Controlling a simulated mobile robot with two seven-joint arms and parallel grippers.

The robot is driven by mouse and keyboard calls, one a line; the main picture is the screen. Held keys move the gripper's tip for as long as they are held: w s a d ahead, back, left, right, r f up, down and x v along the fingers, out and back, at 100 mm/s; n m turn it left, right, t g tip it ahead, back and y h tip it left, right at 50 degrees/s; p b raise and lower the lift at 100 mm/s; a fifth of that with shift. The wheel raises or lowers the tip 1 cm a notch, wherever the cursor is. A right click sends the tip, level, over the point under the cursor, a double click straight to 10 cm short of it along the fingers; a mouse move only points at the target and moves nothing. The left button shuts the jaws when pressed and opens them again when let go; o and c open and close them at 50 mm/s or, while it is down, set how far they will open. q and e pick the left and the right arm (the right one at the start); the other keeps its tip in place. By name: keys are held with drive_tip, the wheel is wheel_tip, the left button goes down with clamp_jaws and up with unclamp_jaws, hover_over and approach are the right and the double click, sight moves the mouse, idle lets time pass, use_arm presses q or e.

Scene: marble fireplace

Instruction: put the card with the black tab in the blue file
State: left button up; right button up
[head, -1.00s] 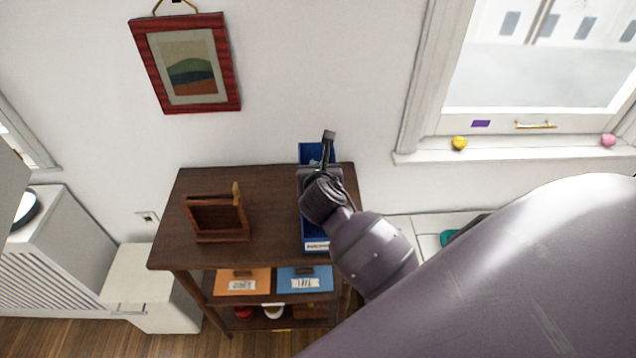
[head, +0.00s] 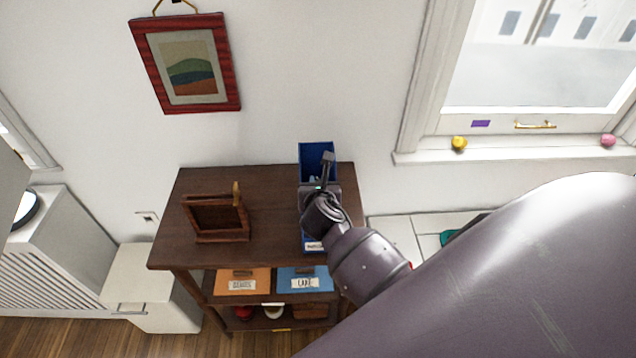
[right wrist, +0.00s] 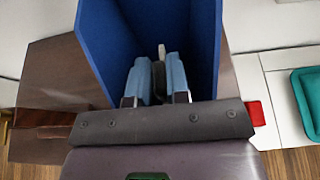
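The blue file (head: 317,152) stands on the right side of the dark wooden table, a tall open-topped box with a white label on its front. In the right wrist view its blue walls (right wrist: 205,35) surround the space ahead of my right gripper. My right gripper (head: 327,160) is over the file, fingers pointing toward its back. In the right wrist view, pale blue pieces show on both sides with a narrow dark and whitish thing (right wrist: 160,75) between them. I cannot tell whether this is the card, or whether it is gripped. No black tab shows clearly. My left gripper is out of view.
A brown wooden stand (head: 217,218) is on the left of the tabletop (head: 270,205). A white wall and framed picture (head: 190,65) are behind. The tabletop's middle is clear.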

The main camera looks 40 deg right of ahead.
drive_tip(key=o, duration=0.3)
drive_tip(key=shift+o, duration=0.2)
drive_tip(key=shift+r, duration=0.1)
drive_tip(key=shift+s+r, duration=0.1)
drive_tip(key=shift+r, duration=0.05)
drive_tip(key=v, duration=1.2)
drive_tip(key=s+f+m+y, duration=0.3)
drive_tip(key=s+f+m, duration=0.3)
drive_tip(key=m, duration=0.8)
drive_tip(key=s+f+m+y, duration=0.3)
drive_tip(key=s+f+m, duration=0.3)
drive_tip(key=m, duration=0.9)
wheel_tip(320, 180, down, 3)
drive_tip(key=shift+s+d+r+y, duration=0.1)
drive_tip(key=shift+s+d+y, duration=0.25)
drive_tip(key=shift+d+y, duration=0.05)
